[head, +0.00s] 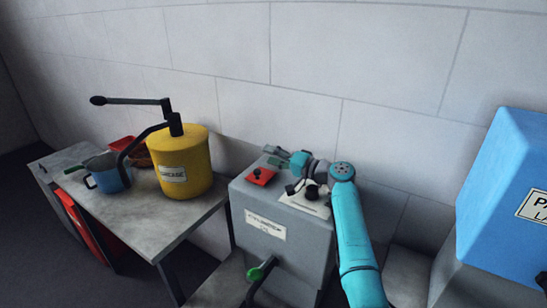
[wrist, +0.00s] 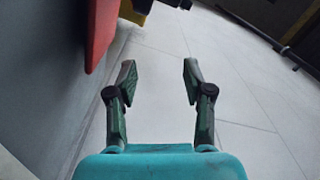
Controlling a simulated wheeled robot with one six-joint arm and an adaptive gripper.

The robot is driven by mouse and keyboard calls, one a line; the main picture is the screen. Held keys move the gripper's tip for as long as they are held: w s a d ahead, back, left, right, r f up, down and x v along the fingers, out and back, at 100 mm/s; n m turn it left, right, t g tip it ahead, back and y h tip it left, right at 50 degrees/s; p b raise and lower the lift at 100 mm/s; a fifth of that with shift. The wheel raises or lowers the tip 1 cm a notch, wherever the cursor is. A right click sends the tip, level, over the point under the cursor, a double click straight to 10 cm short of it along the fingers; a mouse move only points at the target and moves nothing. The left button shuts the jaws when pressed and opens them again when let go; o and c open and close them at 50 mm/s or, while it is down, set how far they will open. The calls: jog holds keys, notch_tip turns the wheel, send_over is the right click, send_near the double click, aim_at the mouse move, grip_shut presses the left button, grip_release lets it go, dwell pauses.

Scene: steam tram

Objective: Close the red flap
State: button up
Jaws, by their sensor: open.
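The red flap (head: 260,176) with a small dark knob is at the left of the top of a grey labelled box (head: 272,215). I cannot tell surely from the head view whether it lies flat or is tilted. In the wrist view a red panel (wrist: 100,30), likely the flap, shows at the upper left beside a grey surface. My gripper (head: 274,155) is above the back of the box, behind the flap, pointing left. In the wrist view its two fingers (wrist: 157,80) are apart with nothing between them.
A yellow grease pot (head: 182,165) with a crank handle stands on the grey table (head: 170,218) to the left, near a blue jug (head: 108,175). A green-knobbed lever (head: 260,271) sticks out from the box front. A blue container (head: 505,195) is at right. The wall is close behind.

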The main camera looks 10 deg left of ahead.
jog(key=v, duration=1.2)
